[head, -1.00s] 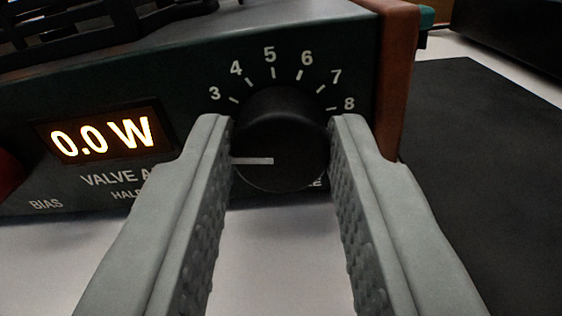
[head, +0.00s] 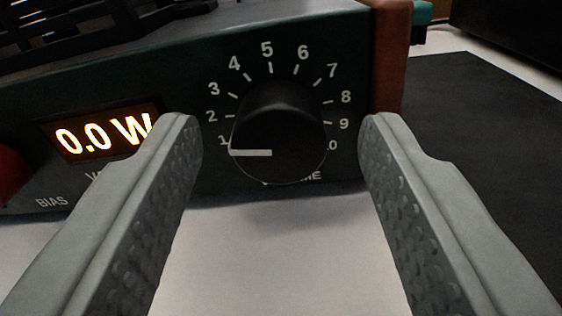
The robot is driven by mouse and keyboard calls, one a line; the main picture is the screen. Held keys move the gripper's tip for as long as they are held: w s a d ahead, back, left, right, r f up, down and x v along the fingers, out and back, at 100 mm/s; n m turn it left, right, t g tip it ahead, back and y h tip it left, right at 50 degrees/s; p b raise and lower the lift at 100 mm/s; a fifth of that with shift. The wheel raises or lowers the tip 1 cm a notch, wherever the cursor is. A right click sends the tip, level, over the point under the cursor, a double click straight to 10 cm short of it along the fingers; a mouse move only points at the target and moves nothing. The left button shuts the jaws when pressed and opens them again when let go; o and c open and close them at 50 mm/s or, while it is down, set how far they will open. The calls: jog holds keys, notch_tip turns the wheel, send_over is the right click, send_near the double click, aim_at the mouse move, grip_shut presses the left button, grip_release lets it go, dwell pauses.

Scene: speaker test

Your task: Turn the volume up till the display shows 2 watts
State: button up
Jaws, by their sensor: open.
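The black volume knob (head: 283,120) sits on the dark green front panel of the amplifier (head: 190,65), in the middle of the head view. Its white pointer line (head: 251,153) points left, just below the 1 mark. The dial numbers from 1 to 10 show around it. The lit display (head: 95,137) reads 0.0 W; its right edge is partly covered by my left finger. My gripper (head: 280,125) is open, with one grey finger on each side of the knob and a clear gap to it on both sides.
A brown wooden end piece (head: 389,60) closes the amplifier's right side. A red part (head: 10,172) shows at the left edge. A dark mat (head: 480,140) lies to the right on the white table (head: 265,260). A black box (head: 515,30) stands at the back right.

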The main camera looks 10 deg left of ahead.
jog(key=s+d, duration=0.1)
jog(key=s, duration=1.6)
jog(key=shift+d, duration=0.2)
jog(key=w+a+r+n+h, duration=0.1)
jog(key=w+a+r+h, duration=0.25)
jog(key=a+r, duration=0.65)
jog(key=w+a+r+h, duration=0.2)
jog(key=w+a+r, duration=0.45)
jog(key=r, duration=0.65)
jog(key=s+a+r+y, duration=0.2)
jog(key=s+a+r, duration=0.2)
jog(key=s+a, duration=0.5)
jog(key=s+a+r+y, duration=0.2)
jog(key=s+a+r, duration=0.3)
jog(key=s+a, duration=0.4)
jog(key=a, duration=0.5)
jog(key=shift+s+r+g, duration=0.15)
jog(key=shift+g, duration=0.15)
jog(key=shift+a, duration=0.1)
